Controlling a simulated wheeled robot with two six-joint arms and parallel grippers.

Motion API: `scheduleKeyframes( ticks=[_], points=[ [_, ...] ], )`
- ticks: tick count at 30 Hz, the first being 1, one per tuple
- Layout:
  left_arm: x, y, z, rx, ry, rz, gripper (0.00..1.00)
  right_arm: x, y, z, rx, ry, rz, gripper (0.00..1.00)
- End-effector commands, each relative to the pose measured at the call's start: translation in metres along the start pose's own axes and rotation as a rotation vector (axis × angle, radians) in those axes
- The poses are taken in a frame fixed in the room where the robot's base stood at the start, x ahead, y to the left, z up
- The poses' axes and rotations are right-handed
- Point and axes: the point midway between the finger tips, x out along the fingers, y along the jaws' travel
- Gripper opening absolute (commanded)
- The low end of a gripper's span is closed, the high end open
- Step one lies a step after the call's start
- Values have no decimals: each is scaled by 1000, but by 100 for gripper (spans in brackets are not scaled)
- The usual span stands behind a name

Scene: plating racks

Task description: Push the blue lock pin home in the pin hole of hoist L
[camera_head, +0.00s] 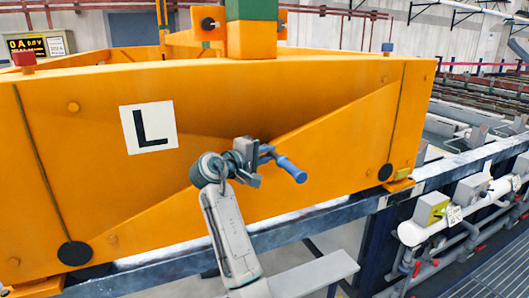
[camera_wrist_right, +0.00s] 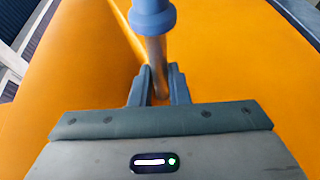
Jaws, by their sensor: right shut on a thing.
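Hoist L is the large orange beam (camera_head: 300,110) marked with a white "L" plate (camera_head: 149,127), filling the head view. My right gripper (camera_head: 262,157) is in front of its face, shut on the blue lock pin (camera_head: 290,170). In the right wrist view the pin's blue handle (camera_wrist_right: 152,17) is at the top, and its grey metal shank (camera_wrist_right: 158,72) is between the fingertips (camera_wrist_right: 160,88). The pin's tip is hidden, and I cannot tell whether it touches the beam or is in a hole. No pin hole can be made out clearly. My left gripper is out of view.
A dark rail (camera_head: 300,227) runs below the beam. A green post (camera_head: 252,30) stands above the beam, and a display panel (camera_head: 37,47) is at the far left.

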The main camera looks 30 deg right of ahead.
Motion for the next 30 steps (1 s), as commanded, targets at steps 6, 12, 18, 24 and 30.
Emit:
scheduleKeyframes(
  ticks=[6, 12, 18, 24, 30],
  points=[
    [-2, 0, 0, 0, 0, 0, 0, -4, 1, 8, 1, 0, 1, 0],
    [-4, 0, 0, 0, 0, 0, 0, -6, 1, 15, 2, 0, 1, 0],
    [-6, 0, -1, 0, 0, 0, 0, -9, 1, 22, 1, 1, 1, 0],
    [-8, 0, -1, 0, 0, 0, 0, -12, 1, 29, 1, 1, 1, 0],
    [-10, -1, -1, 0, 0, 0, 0, -15, 1, 36, 2, 0, 2, 0]
  ],
)
